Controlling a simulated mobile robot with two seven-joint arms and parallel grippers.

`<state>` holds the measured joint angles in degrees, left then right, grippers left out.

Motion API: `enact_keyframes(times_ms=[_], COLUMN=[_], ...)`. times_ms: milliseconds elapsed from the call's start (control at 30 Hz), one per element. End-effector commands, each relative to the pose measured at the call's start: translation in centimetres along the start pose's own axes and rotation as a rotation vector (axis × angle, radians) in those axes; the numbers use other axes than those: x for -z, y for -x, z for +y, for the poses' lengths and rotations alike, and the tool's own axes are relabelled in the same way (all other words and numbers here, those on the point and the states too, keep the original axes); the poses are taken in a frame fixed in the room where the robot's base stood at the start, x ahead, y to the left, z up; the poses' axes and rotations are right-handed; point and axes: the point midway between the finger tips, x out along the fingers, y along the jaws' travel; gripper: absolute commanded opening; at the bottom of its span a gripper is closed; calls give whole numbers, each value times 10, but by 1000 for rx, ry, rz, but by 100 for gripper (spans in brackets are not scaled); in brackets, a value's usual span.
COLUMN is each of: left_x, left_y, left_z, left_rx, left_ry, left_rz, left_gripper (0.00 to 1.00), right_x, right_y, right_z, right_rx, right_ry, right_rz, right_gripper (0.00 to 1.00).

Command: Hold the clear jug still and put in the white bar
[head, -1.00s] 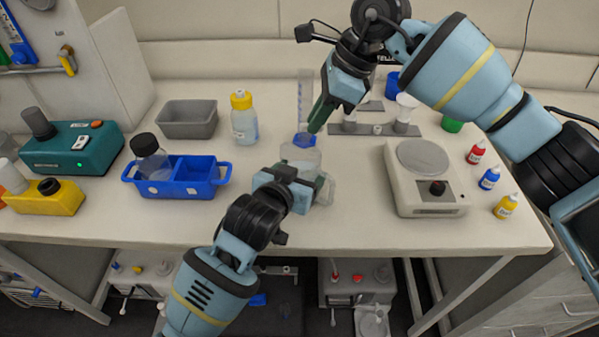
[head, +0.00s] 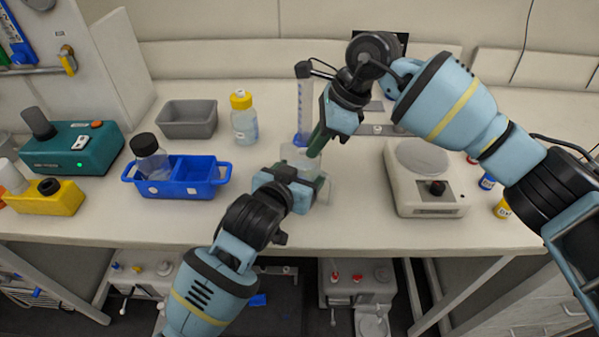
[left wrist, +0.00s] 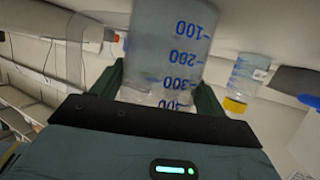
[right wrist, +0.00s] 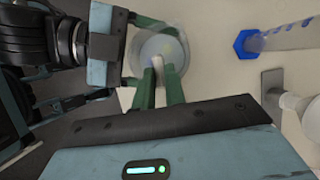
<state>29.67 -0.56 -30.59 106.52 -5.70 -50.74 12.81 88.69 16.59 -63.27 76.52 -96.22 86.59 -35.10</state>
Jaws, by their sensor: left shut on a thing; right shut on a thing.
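The clear jug (head: 301,155), with blue markings, stands upright on the bench. My left gripper (head: 303,183) is shut around the jug's sides; in the left wrist view the jug wall (left wrist: 172,55) is between its green fingers. My right gripper (head: 312,153) is over the jug's mouth with its fingers pointing down. In the right wrist view it is shut on the white bar (right wrist: 157,63), whose end shows between the fingertips above the jug's opening (right wrist: 149,47). The bar is hidden in the head view, and I cannot tell whether its tip is below the rim.
A measuring cylinder with a blue foot (head: 303,138) stands just behind the jug. A blue caddy (head: 205,190) and a yellow-capped bottle (head: 244,122) are to the left. A hotplate (head: 424,180) is to the right. Bench between caddy and jug is clear.

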Motion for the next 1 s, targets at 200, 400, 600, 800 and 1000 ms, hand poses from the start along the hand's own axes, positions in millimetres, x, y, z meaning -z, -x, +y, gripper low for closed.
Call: enact_keyframes(times_ms=[200, 400, 600, 800, 1000], left_x=[-1, -1, -1, -1, -1], left_y=[0, 0, 0, 0, 0], left_z=[0, 0, 0, 0, 0], left_rx=[0, 0, 0, 0, 0], left_ry=[0, 0, 0, 0, 0], left_rz=[-2, -2, -2, -2, -2], left_gripper=[32, 32, 32, 32, 32], right_x=[0, 0, 0, 0, 1], right_y=[0, 0, 0, 7, 40], right_z=[0, 0, 0, 0, -1], right_rx=[0, 0, 0, 1, 4], right_ry=[0, 0, 0, 0, -1], right_rz=[0, 0, 1, 1, 1], right_gripper=[0, 37, 38, 38, 38])
